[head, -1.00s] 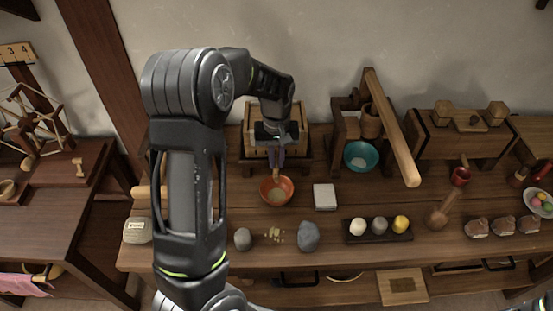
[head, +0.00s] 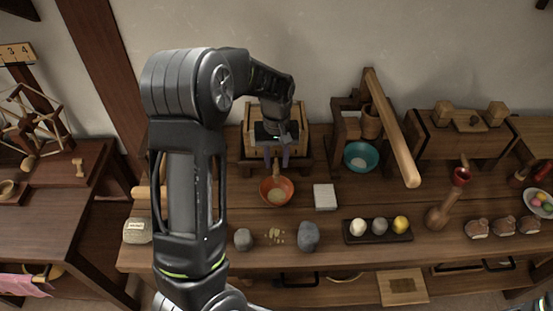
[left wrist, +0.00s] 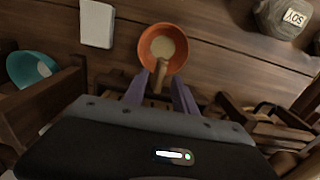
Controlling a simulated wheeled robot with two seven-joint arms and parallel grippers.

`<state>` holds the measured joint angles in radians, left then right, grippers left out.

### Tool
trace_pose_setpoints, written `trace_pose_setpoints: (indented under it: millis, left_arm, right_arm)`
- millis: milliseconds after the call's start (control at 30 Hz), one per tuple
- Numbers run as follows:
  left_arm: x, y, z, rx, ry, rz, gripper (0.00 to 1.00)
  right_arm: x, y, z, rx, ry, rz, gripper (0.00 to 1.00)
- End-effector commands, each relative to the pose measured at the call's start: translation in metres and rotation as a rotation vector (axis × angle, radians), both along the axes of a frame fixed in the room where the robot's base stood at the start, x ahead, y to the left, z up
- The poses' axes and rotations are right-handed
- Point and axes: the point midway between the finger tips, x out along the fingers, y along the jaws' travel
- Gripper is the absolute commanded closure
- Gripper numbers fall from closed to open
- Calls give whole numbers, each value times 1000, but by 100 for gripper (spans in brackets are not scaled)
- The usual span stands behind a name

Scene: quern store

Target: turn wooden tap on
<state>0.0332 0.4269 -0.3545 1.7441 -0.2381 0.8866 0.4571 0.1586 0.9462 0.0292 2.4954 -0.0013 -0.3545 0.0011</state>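A wooden tap (left wrist: 158,76) sticks out between the fingers of my left gripper (left wrist: 160,92) in the left wrist view. Bare gaps show on both sides of the tap, so the fingers are apart and not pressed on it. In the head view, my left gripper (head: 276,158) hangs in front of a wooden box (head: 299,140) on a stand, and its hand hides part of the box front. An orange bowl (head: 276,191) with something pale inside stands below; it also shows in the left wrist view (left wrist: 145,50).
A white block (head: 325,197) lies right of the bowl. A teal bowl (head: 361,156) stands under a wooden lever press (head: 395,130). Stones and a dark tray (head: 377,238) with three balls lie along the front of the bench. A labelled sack (head: 138,231) stands at left.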

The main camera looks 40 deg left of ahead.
Motion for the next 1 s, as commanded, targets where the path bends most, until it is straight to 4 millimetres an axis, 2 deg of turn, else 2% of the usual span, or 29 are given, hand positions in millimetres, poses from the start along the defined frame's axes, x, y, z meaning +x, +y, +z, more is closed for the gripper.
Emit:
trace_pose_setpoints:
  millis: [167,400,533,1000]
  left_arm:
    - [1,0,17,1,-4,-1,67]
    - [1,0,57,1,-6,0,67]
    - [1,0,72,0,-4,1,67]
    - [0,0,76,0,-1,1,67]
  right_arm:
    - [0,0,-2,0,0,0,64]
    - [0,0,-5,0,0,0,64]
    - [0,0,-6,0,0,0,64]
    - [0,0,-6,0,0,0,64]
